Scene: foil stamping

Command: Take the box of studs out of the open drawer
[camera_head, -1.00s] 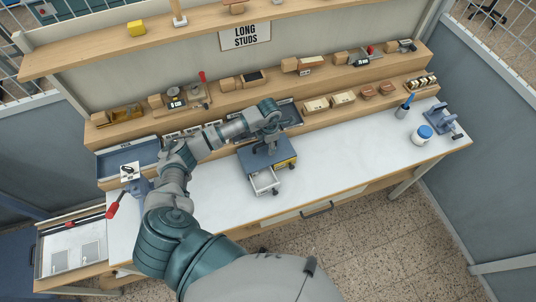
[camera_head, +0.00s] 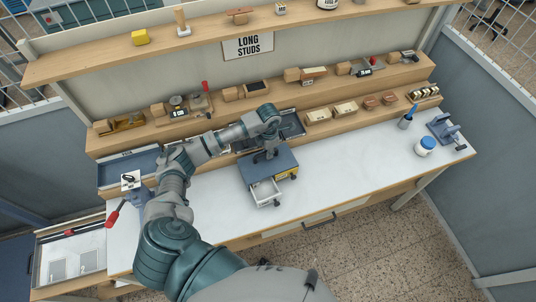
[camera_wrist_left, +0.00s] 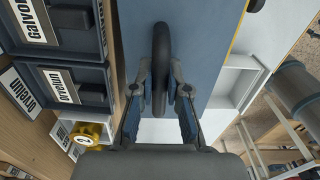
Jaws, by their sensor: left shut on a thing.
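A small blue-grey cabinet (camera_head: 285,163) with dark feet stands on the white bench. Its white drawer (camera_head: 265,192) is open toward the front. The drawer also shows at the right in the left wrist view (camera_wrist_left: 236,82); I cannot make out a box of studs in it. My left gripper (camera_head: 270,151) is above the cabinet top. In the left wrist view its fingers (camera_wrist_left: 160,78) are shut on a dark upright handle (camera_wrist_left: 160,38) on the blue top. The fingers hide part of the handle. My right gripper is out of view.
Labelled bins (camera_wrist_left: 75,90) stand beside the cabinet. A stepped wooden shelf (camera_head: 225,108) with tools and blocks runs behind it. The bench right of the cabinet (camera_head: 350,165) is clear.

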